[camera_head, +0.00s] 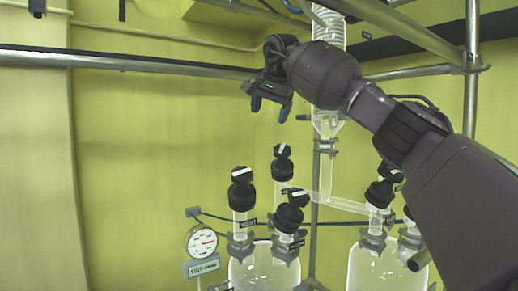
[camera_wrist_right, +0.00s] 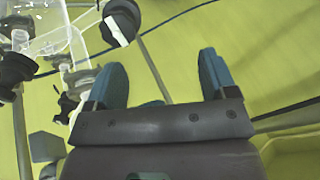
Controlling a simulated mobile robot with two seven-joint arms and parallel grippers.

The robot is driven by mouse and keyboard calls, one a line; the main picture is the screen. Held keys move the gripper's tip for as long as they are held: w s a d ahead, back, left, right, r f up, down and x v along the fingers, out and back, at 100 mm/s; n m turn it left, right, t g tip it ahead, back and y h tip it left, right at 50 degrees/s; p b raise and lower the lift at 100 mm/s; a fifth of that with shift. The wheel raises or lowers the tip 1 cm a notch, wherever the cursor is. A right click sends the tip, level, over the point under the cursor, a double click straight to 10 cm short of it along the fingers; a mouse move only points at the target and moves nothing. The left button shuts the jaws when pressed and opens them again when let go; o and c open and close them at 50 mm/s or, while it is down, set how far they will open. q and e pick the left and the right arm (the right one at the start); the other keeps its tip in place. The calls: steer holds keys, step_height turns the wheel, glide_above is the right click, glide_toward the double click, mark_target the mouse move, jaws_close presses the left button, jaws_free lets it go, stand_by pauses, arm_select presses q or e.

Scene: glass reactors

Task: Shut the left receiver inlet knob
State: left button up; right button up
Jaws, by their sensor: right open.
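The left glass receiver (camera_head: 262,272) stands at the bottom of the head view. Several black knobs with white marks top its glass necks: a left one (camera_head: 241,190), a rear one (camera_head: 282,163) and a front one (camera_head: 290,213). Their small labels are too blurred to tell which is the inlet. My right gripper (camera_head: 270,108) is open and empty, above and apart from these knobs. In the right wrist view, my right gripper (camera_wrist_right: 161,72) has both fingers apart, with a white-striped black knob (camera_wrist_right: 121,22) beyond and to the left. My left gripper is not in view.
A right glass receiver (camera_head: 380,270) stands beside the left one, under my right arm. A round gauge (camera_head: 201,242) is at the lower left. A horizontal metal rail (camera_head: 130,64) crosses behind my gripper, and a vertical glass column (camera_head: 326,122) stands close to its right.

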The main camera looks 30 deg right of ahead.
mark_target(282, 147)
steer(key=d+f+n, duration=0.1)
steer(key=f, duration=0.2)
steer(key=d+f+n+g+h, duration=0.1)
steer(key=f, duration=0.2)
steer(key=d+f+n+g, duration=0.1)
steer(key=f, duration=0.2)
steer(key=shift+s+d, duration=0.15)
steer(key=shift+d, duration=0.25)
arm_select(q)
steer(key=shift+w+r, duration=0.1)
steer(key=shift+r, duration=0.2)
arm_select(e)
steer(key=shift+x, duration=0.95)
steer(key=shift+r, duration=0.1)
steer(key=c, duration=0.9)
